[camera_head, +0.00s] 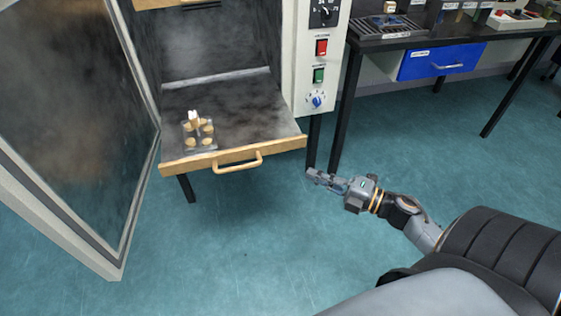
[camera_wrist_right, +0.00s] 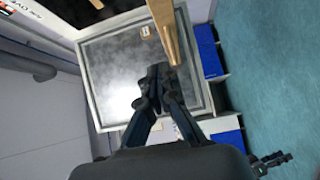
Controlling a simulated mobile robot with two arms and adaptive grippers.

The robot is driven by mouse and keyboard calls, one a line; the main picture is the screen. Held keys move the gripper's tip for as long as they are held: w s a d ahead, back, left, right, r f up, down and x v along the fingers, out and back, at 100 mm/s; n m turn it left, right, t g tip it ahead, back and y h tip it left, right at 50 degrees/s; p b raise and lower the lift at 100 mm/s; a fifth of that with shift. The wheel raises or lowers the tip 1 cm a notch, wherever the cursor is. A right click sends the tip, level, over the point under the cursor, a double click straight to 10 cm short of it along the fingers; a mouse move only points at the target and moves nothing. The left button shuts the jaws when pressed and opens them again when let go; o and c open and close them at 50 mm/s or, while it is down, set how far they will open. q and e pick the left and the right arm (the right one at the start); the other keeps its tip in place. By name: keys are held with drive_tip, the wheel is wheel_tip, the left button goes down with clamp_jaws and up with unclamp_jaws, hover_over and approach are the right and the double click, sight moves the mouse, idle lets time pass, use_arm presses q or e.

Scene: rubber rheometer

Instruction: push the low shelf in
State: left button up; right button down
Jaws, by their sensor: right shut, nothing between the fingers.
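The low shelf (camera_head: 235,110) is pulled out of the chamber, a dark plate with a wooden front edge and a wooden handle (camera_head: 238,163). A small rack with several tan pieces (camera_head: 199,133) stands on its left part. My right gripper (camera_head: 318,178) is shut and empty, in front of and just right of the shelf's right front corner. In the right wrist view its fingers (camera_wrist_right: 158,78) close together just below a wooden bar (camera_wrist_right: 163,18), seemingly the shelf front. A dark jointed part at that view's bottom right may be my left gripper; its jaws are unclear.
The chamber's windowed door (camera_head: 75,110) stands open on the left. A control panel (camera_head: 320,60) with red and green switches is right of the opening. A black table (camera_head: 440,42) with a blue drawer (camera_head: 440,62) stands at right. The floor in front is clear.

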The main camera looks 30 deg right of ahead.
approach(267, 145)
drive_tip(key=w+a, duration=0.2)
drive_tip(key=a, duration=0.2)
drive_tip(key=w, duration=0.3)
drive_tip(key=shift+d+f, duration=0.1)
drive_tip(key=shift+d, duration=0.3)
use_arm(q)
drive_tip(key=shift+w+d+r, duration=0.1)
drive_tip(key=shift+w+r, duration=0.35)
drive_tip(key=shift+r, duration=0.4)
drive_tip(key=shift+b, duration=0.3)
use_arm(e)
drive_tip(key=shift+w, duration=0.2)
